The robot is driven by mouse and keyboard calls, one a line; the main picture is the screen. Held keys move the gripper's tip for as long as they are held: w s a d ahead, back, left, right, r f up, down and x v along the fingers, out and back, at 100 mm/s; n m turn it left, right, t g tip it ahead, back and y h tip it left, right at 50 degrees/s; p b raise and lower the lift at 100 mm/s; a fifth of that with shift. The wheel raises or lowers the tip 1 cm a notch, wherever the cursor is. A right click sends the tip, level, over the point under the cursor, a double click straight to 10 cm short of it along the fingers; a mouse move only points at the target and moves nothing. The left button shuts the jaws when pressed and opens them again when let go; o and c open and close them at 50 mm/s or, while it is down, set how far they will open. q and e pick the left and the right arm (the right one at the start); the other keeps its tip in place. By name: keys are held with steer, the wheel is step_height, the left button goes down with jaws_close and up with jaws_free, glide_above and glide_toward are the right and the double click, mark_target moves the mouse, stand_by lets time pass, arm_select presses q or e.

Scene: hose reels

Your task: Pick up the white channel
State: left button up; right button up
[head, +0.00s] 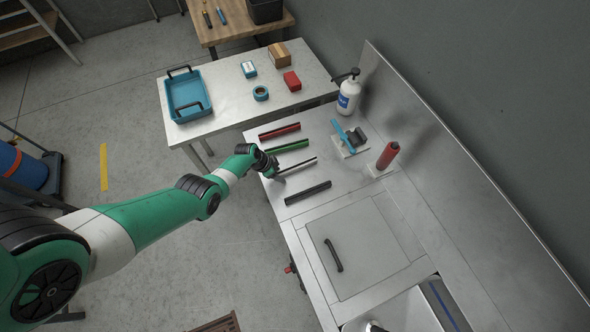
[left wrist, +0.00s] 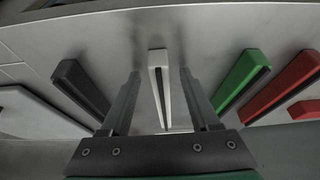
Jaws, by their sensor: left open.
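The white channel (head: 297,165) lies on the steel counter (head: 372,225), between a green channel (head: 288,146) and a dark grey channel (head: 308,193). In the left wrist view the white channel (left wrist: 158,84) runs lengthwise between my two open fingers. My left gripper (head: 277,171) is at the near end of the white channel in the head view; it also shows in the left wrist view (left wrist: 160,88). A gap shows on each side of the channel, so the fingers are apart from it. My right gripper is not in view.
A red channel (head: 279,131) lies beyond the green one. A side table holds a blue tray (head: 187,95). The counter's panel (head: 362,248) is clear except for its handle.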

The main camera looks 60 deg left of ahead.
arm_select(q)
jaws_close()
steer(key=shift+r+p, duration=0.35)
steer(key=shift+r, duration=0.1)
step_height(320, 180, up, 3)
steer(key=shift+r+p, duration=0.1)
steer(key=shift+p, duration=1.15)
steer(key=s+d+r+p, duration=0.8)
steer(key=d+r+p, duration=0.1)
steer(key=d+p, duration=0.2)
steer(key=shift+s+p, duration=0.35)
steer(key=shift+p, duration=0.5)
